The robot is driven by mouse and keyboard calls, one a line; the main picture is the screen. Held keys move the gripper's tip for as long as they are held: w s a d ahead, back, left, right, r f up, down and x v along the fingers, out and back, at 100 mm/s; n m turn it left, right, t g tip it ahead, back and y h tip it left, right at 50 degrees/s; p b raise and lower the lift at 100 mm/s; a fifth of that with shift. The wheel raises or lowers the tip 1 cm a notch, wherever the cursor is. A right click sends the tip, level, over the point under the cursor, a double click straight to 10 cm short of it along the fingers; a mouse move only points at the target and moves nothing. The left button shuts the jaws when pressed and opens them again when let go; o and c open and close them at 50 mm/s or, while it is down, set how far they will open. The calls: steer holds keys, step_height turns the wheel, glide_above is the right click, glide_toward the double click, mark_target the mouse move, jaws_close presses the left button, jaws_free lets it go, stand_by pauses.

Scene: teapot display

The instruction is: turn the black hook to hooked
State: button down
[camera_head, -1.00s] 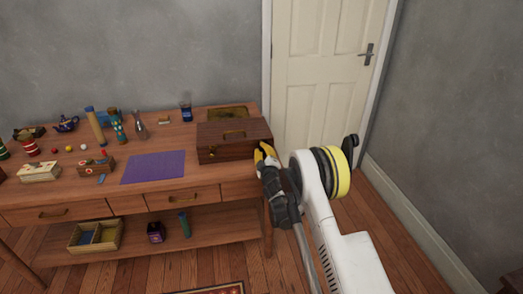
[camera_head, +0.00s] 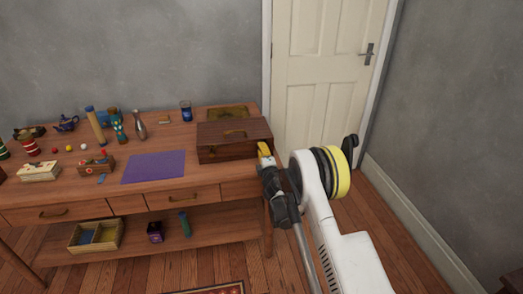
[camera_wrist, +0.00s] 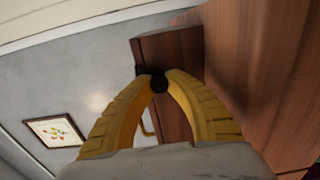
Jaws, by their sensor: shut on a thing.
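My gripper (camera_head: 264,150) is at the box's right side in the head view. In the wrist view its yellow fingers (camera_wrist: 158,78) close together on a small black piece, which appears to be the black hook (camera_wrist: 158,82), against the edge of the brown wood (camera_wrist: 172,52). The fingertips hide much of the hook, and I cannot tell which way it is turned. The hook does not show clearly in the head view.
A purple mat (camera_head: 154,167) lies left of the box, with a blue glass (camera_head: 186,111) and a grey vase (camera_head: 139,126) behind it. A white door (camera_head: 325,70) is behind on the right. The floor right of the table is clear.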

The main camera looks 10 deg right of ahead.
stand_by(0.4)
steer(key=c, duration=1.3)
jaws_free()
steer(key=s, duration=0.7)
steer(key=shift+s, duration=0.3)
